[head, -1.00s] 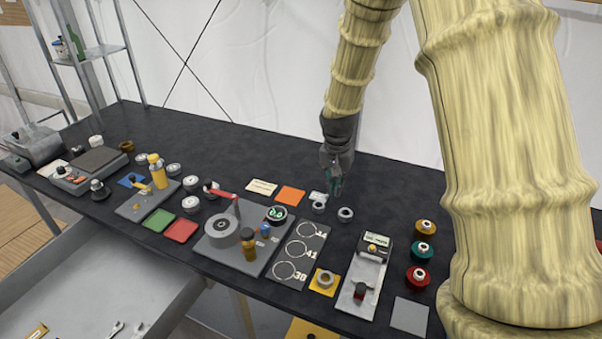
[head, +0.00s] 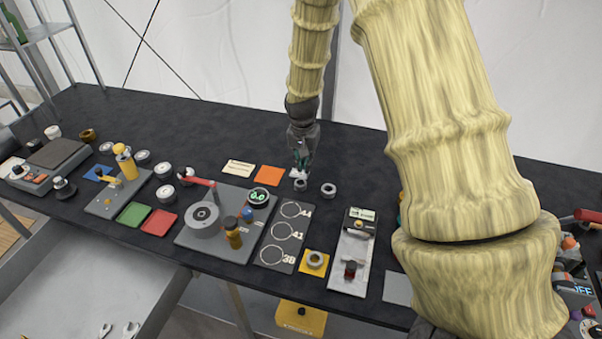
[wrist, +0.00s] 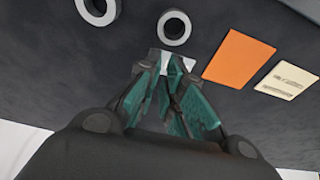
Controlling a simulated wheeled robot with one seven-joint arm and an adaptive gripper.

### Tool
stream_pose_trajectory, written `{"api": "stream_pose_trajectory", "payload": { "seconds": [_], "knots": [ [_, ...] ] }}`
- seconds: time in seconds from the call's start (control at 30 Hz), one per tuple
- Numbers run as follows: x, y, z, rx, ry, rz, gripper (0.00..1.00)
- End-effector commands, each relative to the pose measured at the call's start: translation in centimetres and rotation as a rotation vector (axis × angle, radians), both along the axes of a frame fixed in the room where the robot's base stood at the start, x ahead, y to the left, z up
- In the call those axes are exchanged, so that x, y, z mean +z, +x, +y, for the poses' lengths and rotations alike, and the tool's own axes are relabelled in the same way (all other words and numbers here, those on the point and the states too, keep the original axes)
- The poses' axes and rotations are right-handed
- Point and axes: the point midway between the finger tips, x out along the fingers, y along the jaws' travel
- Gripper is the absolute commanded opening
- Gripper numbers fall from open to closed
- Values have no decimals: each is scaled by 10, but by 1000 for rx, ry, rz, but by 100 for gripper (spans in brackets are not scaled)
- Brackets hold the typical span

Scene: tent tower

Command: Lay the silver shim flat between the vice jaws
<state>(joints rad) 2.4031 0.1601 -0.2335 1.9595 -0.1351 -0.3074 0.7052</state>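A small pale, shiny piece that looks like the silver shim (head: 298,174) lies on the dark bench just behind a grey ring. In the wrist view the shim (wrist: 172,61) shows beyond and between the fingertips, partly hidden by them. My gripper (head: 301,168) is low over it, pointing down; its teal-padded fingers (wrist: 169,76) look apart, with no clear hold on the shim. I cannot tell whether they touch it. A pale plate (head: 346,276) to the front right carries a small block and a dark red handle, possibly the vice; its jaws are not clear.
Two grey rings (head: 329,190) (head: 300,185) stand close in front of my gripper. An orange card (head: 269,176) and a cream label (head: 239,170) lie to the left. A plate with ring outlines (head: 270,257) and a yellow pad (head: 306,267) lie nearer the front edge.

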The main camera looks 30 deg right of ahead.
Motion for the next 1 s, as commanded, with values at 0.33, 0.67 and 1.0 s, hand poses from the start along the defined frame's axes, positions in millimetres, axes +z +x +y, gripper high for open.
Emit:
{"api": "stream_pose_trajectory", "payload": {
  "seconds": [0.33, 0.67, 1.0],
  "knots": [
    [-24, 7, -14, -4, 1, 0, 9],
    [-47, 11, -16, -2, 0, 0, 9],
    [-48, 11, -16, -2, 0, 0, 0]
  ]
}}
